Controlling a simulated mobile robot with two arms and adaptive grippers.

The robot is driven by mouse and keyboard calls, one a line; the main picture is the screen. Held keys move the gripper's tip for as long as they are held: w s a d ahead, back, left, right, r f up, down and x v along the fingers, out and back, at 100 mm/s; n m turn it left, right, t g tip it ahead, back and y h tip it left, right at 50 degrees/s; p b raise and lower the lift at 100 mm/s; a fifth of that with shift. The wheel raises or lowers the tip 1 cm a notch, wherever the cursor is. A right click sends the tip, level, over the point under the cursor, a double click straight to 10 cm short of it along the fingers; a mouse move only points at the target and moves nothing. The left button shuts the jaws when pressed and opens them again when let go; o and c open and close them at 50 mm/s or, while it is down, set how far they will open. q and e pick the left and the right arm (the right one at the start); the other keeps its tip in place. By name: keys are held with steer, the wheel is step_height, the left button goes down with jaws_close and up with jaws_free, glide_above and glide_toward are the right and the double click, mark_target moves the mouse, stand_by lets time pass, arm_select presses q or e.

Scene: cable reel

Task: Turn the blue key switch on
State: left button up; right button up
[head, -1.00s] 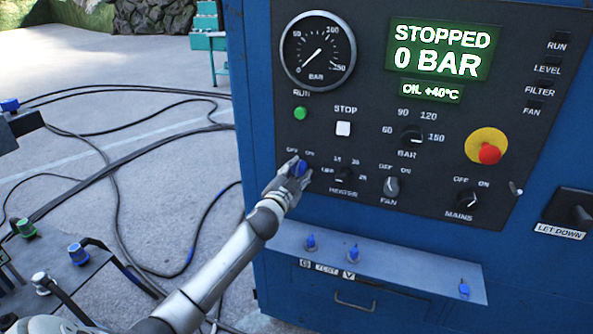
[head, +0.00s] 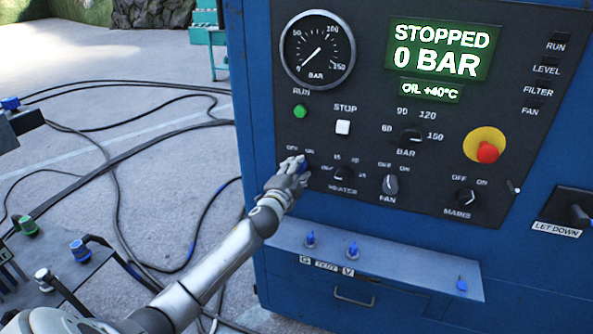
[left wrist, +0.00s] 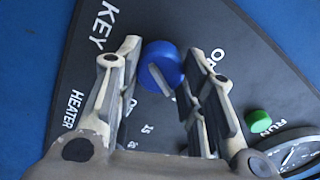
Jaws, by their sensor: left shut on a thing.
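The blue key switch (head: 302,167) is on the left side of the dark control panel, under the OFF and ON labels. In the left wrist view its round blue knob (left wrist: 161,65) with a pale bar sits between my left gripper's fingers. My left gripper (head: 297,168) is shut on the knob, and its fingers hide much of it in the head view. In the left wrist view the gripper (left wrist: 165,85) has one finger on each side of the knob. The right gripper is not in view.
A green RUN button (head: 300,111) and white STOP button (head: 342,127) sit above. The heater knob (head: 341,174) and fan knob (head: 390,185) are close to the right. A ledge with blue fittings (head: 353,250) juts out below. The display (head: 442,50) reads STOPPED, 0 BAR.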

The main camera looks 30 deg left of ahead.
arm_select(q)
steer(key=shift+c, duration=0.2)
steer(key=o, duration=1)
steer(key=shift+o, duration=0.2)
steer(key=v, duration=1.2)
steer(key=shift+f, duration=0.1)
